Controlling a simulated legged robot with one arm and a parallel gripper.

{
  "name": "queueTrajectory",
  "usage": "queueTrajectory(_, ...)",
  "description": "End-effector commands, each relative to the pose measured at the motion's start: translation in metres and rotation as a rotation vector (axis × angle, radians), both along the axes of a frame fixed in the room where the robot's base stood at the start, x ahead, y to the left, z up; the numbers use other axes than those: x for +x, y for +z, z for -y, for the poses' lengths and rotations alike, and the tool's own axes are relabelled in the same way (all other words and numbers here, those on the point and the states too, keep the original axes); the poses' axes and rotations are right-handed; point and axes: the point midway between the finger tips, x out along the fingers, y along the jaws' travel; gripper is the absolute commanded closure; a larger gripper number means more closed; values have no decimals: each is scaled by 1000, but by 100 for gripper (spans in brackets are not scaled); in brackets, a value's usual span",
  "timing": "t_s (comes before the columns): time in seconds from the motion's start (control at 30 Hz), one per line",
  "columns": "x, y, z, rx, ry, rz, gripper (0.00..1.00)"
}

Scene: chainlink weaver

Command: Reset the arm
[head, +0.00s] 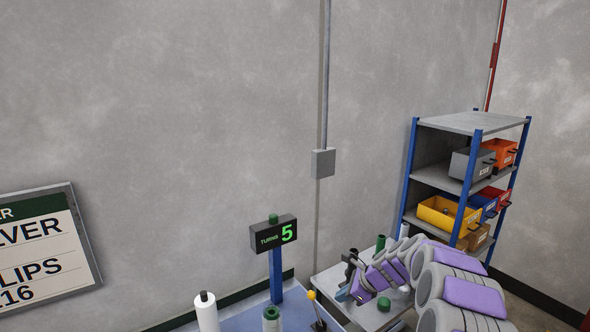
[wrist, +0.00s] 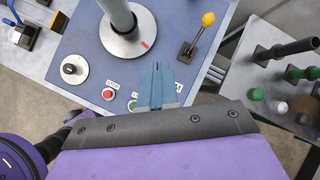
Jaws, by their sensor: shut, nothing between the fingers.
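My gripper (wrist: 157,72) is shut and empty in the wrist view, its blue fingers together above the front part of a blue machine panel (wrist: 88,48). In the head view my gripper (head: 343,294) shows small at the lower right, at the end of my purple and grey arm, which is bent and partly hides the grey table behind it. The fingertips appear apart from the panel's controls.
The panel bears a yellow-knobbed lever (wrist: 208,19), a red button (wrist: 108,94), a black knob (wrist: 69,69) and a round spindle base (wrist: 127,36). A TURNS display (head: 273,235) reads 5. A shelf with bins (head: 449,211) stands behind.

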Motion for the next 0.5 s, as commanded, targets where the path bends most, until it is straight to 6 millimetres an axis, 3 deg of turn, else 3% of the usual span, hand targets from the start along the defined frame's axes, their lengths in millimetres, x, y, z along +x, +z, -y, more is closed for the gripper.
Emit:
queueTrajectory(0.23,-79,16,-40,-125,350,83,100)
queueTrajectory(0.5,-179,18,-63,-266,741,156,100)
